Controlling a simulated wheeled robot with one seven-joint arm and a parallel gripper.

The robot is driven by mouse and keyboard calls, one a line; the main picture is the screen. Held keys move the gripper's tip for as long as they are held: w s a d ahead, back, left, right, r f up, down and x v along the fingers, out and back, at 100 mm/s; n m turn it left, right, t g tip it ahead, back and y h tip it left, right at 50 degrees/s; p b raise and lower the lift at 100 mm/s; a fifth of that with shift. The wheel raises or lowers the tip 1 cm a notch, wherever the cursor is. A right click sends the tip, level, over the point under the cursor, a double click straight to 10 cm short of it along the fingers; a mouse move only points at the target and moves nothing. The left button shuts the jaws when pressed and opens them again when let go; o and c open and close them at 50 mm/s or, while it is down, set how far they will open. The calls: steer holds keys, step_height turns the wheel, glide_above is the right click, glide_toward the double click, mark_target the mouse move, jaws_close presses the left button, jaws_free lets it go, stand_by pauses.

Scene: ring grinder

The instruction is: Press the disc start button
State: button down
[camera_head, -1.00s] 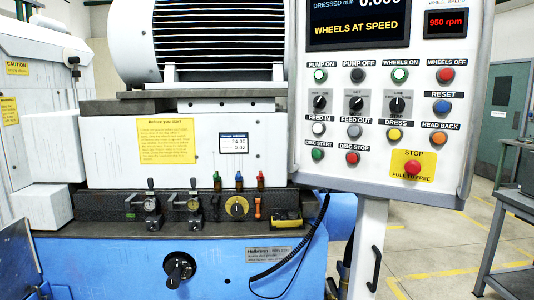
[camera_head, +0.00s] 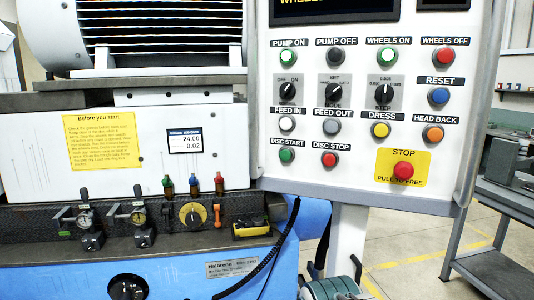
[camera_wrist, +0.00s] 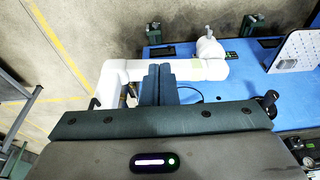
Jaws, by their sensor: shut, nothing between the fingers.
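The disc start button (camera_head: 286,155) is a green round button at the lower left of the white control panel (camera_head: 262,100), under its "DISC START" label. The red disc stop button (camera_head: 329,159) is just to its right. My gripper (camera_wrist: 160,72) shows in the wrist view with its two dark fingers together and nothing between them. In the head view, a dark green ribbed part, apparently of my gripper, shows at the bottom edge, well below the panel. Nothing covers the disc start button.
The red stop button (camera_head: 403,170) on its yellow plate is at the panel's lower right. The feed in button (camera_head: 287,124) is right above disc start. The white panel post (camera_head: 347,240) and a black coiled cable (camera_head: 270,258) are below. A grey bench (camera_head: 500,230) stands at the right.

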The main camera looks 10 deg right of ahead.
mark_target(281, 155)
steer(key=shift+s, duration=0.2)
steer(key=w+a+r+t+h+b, duration=0.1)
steer(key=w+r+t, duration=0.2)
steer(key=w+r, duration=0.8)
steer(key=w+a+r+n+t+h+b, duration=0.1)
steer(key=w+a+r+t, duration=0.1)
steer(key=w+r, duration=0.9)
step_height(281, 155, up, 8)
steer(key=shift+w+f+t, duration=0.1)
steer(key=shift+w+t, duration=0.1)
steer(key=shift+t, duration=0.4)
steer(key=shift+w+d+p, duration=0.55)
steer(key=shift+w+d, duration=0.25)
steer(key=shift+w, duration=0.45)
steer(key=shift+w+d+p, duration=0.5)
steer(key=shift+w+d, duration=0.35)
steer(key=shift+w, duration=0.35)
steer(key=shift+w+d+p, duration=0.55)
steer(key=shift+w+d, duration=0.25)
steer(key=shift+w, duration=0.45)
steer(key=shift+w, duration=0.1)
steer(key=shift+w+d, duration=0.2)
steer(key=shift+w, duration=0.05)
